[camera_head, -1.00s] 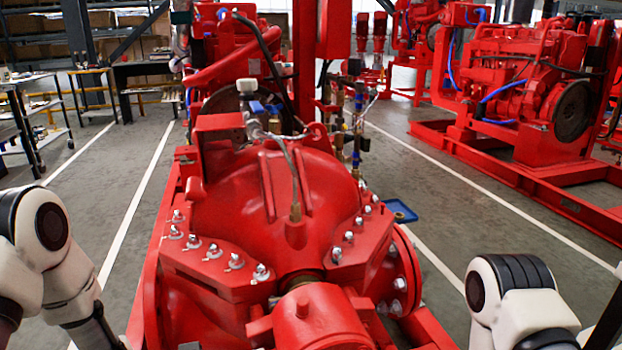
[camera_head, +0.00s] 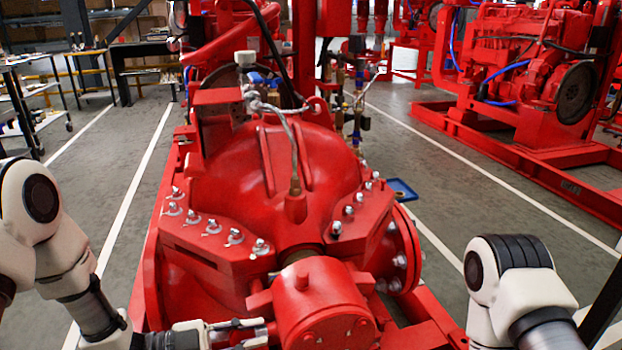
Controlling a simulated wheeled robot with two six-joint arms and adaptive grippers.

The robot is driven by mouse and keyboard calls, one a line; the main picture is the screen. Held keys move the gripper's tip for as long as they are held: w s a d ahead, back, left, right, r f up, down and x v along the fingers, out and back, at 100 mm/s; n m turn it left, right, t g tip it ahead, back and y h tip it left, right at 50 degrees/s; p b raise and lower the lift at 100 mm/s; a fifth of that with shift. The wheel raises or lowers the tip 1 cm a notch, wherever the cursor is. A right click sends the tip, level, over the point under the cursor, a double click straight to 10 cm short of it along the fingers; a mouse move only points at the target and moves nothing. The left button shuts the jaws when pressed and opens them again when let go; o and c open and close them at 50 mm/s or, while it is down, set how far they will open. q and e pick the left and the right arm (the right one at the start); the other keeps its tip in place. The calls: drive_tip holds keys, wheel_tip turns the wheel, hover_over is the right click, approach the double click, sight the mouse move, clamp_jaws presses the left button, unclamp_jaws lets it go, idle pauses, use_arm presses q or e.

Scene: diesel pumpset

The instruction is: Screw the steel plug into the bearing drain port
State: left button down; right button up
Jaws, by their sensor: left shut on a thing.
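My left gripper (camera_head: 252,331) is at the bottom of the head view, at the left side of the red bearing housing (camera_head: 325,308) of the pump. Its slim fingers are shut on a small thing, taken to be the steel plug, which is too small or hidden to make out. I cannot tell whether the fingertips touch the housing. The bearing drain port is not visible from here. My right arm shows at the lower right, but its gripper is out of view.
The red pump casing (camera_head: 270,165) with bolted flanges fills the middle. A thin hose rises from a brass fitting (camera_head: 295,185) on top. A blue tray (camera_head: 401,190) lies on the floor to the right. Another red engine set (camera_head: 520,80) stands at the back right. Grey floor is clear on both sides.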

use_arm(q)
drive_tip(key=c, duration=1)
unclamp_jaws()
